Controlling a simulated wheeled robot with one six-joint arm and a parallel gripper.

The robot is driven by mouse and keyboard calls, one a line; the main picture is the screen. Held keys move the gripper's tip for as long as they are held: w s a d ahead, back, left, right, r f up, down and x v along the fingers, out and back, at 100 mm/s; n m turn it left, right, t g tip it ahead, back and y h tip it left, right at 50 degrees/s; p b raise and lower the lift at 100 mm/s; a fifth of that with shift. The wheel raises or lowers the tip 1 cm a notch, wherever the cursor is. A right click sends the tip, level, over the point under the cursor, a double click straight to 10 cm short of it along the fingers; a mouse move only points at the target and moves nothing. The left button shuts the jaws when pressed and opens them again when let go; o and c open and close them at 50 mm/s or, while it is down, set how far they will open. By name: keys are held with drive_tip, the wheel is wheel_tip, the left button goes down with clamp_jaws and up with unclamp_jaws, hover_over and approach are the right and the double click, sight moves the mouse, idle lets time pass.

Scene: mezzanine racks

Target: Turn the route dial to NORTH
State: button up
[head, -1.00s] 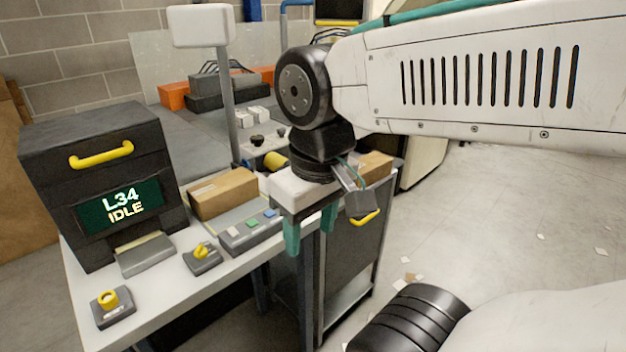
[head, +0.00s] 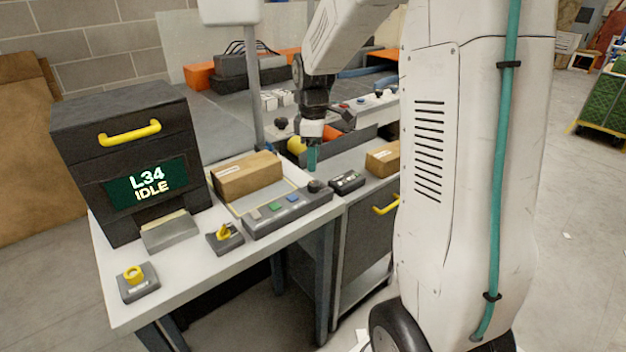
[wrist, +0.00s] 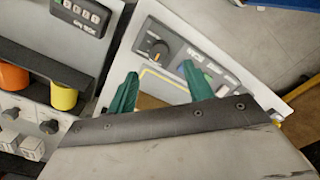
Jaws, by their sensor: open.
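A dark round dial (head: 316,186) sits at the right end of the grey button panel (head: 262,226) on the white bench. In the wrist view the dial (wrist: 157,50) shows an orange pointer mark. Its position labels are too small to read, so I cannot tell which way it is set. My gripper (head: 311,158) points down above the panel's right end, apart from the dial. In the wrist view my gripper (wrist: 160,90) has its two teal fingers spread and empty, with the dial visible beyond the gap between them.
A cardboard box (head: 247,180) lies behind the panel. A small black box (head: 347,182) is right of the dial. A grey post (head: 252,100) rises behind.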

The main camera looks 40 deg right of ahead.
sight(313, 183)
wheel_tip(313, 183, down, 8)
drive_tip(key=shift+r, duration=0.15)
idle(0.3)
drive_tip(key=c, duration=1)
